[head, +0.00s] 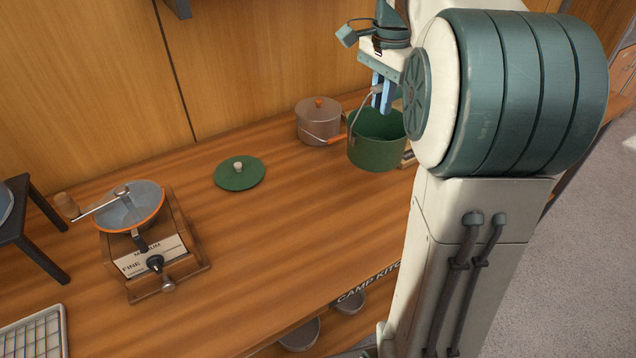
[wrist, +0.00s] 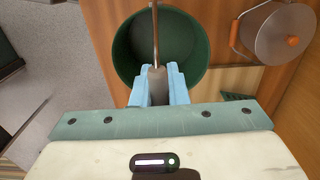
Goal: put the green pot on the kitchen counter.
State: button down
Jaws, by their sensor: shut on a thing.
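The green pot (head: 377,152) is open-topped, with its thin wire handle (head: 357,108) raised. It is at the back right of the wooden kitchen counter (head: 290,215); I cannot tell whether its base touches the counter. My gripper (head: 381,98) is above the pot, with its blue fingers shut on the handle. In the wrist view my gripper (wrist: 157,88) closes around the handle's grey grip, and the green pot (wrist: 185,45) shows below it. My arm hides part of the counter to the right. The pot's inside looks empty.
A grey lidded pot (head: 318,122) stands just left of the green pot. A green lid (head: 239,173) lies on the counter, and a grinder (head: 150,250) stands front left. A black stand (head: 35,225) is at the far left. Bare counter lies in the middle and front.

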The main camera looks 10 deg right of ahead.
jog(key=s+a+f+b, duration=0.1)
jog(key=s+a+f, duration=0.4)
jog(key=a+f, duration=0.5)
jog(key=shift+a+f, duration=0.3)
jog(key=shift+f, duration=0.15)
jog(key=shift+f, duration=0.15)
jog(key=c, duration=1.4)
grip_release()
jog(key=shift+c, duration=0.2)
